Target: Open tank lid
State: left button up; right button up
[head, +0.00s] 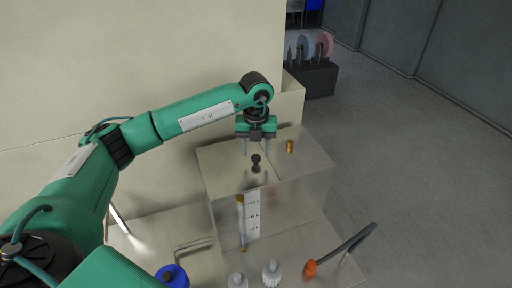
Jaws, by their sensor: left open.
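The tank (295,189) is a pale box in the lower middle of the head view, with a level gauge (252,216) on its front. Its lid (229,158) is the flat left part of the top and lies shut. A dark knob (256,163) stands up from the lid. My left gripper (258,150) is above the tank top, pointing down, with its fingers apart just behind the knob. I see nothing between the fingers. Whether they touch the lid I cannot tell. My right gripper is not in view.
A small brass fitting (290,146) stands on the tank top, right of the gripper. Below, in front of the tank, are two white bottle-like parts (271,273), a blue cap (172,276) and an orange-ended handle (311,267). A large beige wall rises behind; open floor lies to the right.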

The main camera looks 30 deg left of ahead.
pick_arm(q)
jog(key=shift+f, duration=1)
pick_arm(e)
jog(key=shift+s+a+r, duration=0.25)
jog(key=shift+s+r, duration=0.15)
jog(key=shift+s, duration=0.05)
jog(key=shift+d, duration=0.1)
